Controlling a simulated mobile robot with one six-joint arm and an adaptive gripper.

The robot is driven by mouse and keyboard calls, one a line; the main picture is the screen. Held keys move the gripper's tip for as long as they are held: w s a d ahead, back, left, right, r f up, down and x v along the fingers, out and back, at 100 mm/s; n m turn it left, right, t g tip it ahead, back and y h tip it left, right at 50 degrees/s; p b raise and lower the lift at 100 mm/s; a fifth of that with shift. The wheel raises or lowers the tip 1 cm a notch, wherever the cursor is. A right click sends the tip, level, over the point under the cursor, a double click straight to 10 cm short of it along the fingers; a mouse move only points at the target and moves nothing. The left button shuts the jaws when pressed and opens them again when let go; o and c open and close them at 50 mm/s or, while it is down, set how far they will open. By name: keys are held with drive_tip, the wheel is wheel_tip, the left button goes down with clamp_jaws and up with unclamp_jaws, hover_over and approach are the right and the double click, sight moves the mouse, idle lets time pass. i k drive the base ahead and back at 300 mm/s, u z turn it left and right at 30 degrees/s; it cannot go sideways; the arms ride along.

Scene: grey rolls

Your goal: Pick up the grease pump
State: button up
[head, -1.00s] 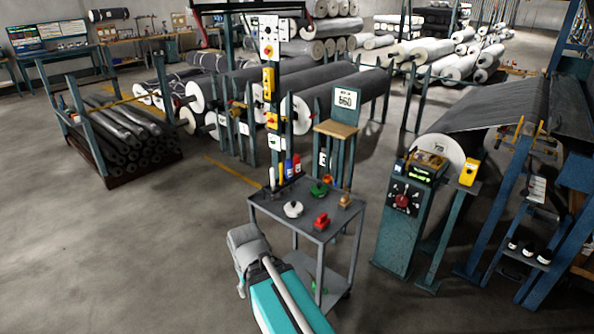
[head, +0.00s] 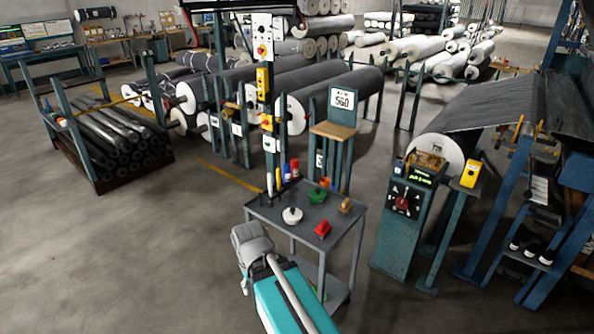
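A grey two-shelf cart (head: 270,205) stands just ahead of my arm. Its top holds a white round-based item (head: 292,215), a green one (head: 318,195), a red one (head: 323,229) and a small brass-coloured one (head: 345,205). White, yellow, blue and red upright containers (head: 287,172) stand at its back edge. I cannot tell which of these, if any, is the grease pump. My arm reaches up from the bottom of the head view, left of the cart's front. The grey end of my arm (head: 252,243) is there; its fingers cannot be made out.
A control post with a red knob (head: 404,203) stands right of the cart. A small stand with a wooden top (head: 333,130) is behind it. A rack of dark rolls (head: 110,135) is at the left. Floor (head: 120,260) left of the cart is clear.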

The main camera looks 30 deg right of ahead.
sight(295, 162)
drive_tip(key=i, duration=1.3)
drive_tip(key=u, duration=0.05)
